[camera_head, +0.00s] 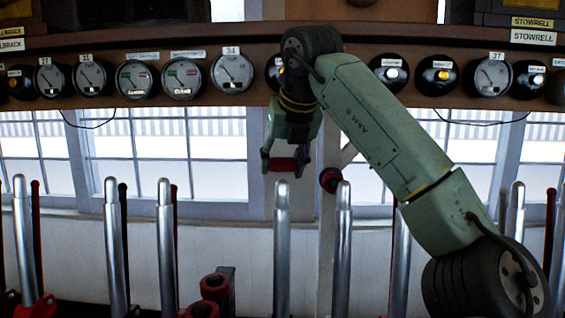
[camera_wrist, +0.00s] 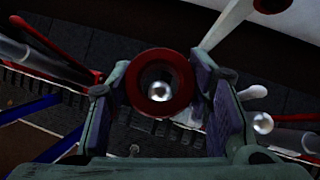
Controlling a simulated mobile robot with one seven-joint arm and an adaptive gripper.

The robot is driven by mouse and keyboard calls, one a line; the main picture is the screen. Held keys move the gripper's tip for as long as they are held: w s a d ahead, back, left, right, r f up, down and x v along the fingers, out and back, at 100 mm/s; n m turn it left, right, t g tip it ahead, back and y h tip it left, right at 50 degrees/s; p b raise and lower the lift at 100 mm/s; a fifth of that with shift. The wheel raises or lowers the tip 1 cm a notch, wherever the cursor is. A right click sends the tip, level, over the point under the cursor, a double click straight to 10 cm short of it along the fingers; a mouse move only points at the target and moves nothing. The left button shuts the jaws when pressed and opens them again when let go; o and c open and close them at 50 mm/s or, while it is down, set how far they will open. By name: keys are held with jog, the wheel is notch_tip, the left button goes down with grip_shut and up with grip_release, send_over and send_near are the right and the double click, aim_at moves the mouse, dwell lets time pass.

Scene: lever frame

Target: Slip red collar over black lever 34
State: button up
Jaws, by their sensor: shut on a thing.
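My gripper (camera_head: 284,166) is shut on the red collar (camera_head: 283,165), holding it in the air above a silver-topped lever (camera_head: 282,240). In the wrist view the collar (camera_wrist: 134,88) sits between both fingers of my gripper (camera_wrist: 162,85), its hole facing the camera. A bright lever tip (camera_wrist: 159,91) shows through the hole, a little below its centre. In the head view a gap separates collar and lever top. The label 34 (camera_head: 231,50) is on a dial up and left of the gripper. No black lever can be made out under the collar; lower shafts are cut off.
More silver-topped levers stand on both sides, with near ones at left (camera_head: 165,240) and right (camera_head: 343,250). Red ring-shaped parts (camera_head: 215,282) sit low, left of centre. A red-rimmed dark round part (camera_head: 330,180) is close right of my gripper. A shelf of dials runs above.

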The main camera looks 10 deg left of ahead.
aim_at(284, 186)
jog(key=shift+f, duration=0.2)
dwell(0.3)
jog(key=shift+s+d+f+b, duration=0.1)
jog(key=shift+s+f+b, duration=0.1)
jog(key=shift+f+b, duration=0.7)
jog(key=shift+s+a+f+b, duration=0.1)
jog(key=shift+s+f+b, duration=0.05)
jog(key=shift+f+b, duration=0.65)
jog(key=shift+s+d+f+b, duration=0.1)
jog(key=shift+s+f+b, duration=0.1)
jog(key=shift+f+b, duration=0.7)
jog(key=shift+f, duration=0.2)
jog(key=o, duration=1.1)
jog(key=shift+o, duration=1.1)
jog(key=shift+p+v, duration=2.45)
jog(key=shift+v, duration=2.05)
jog(key=shift+r, duration=0.1)
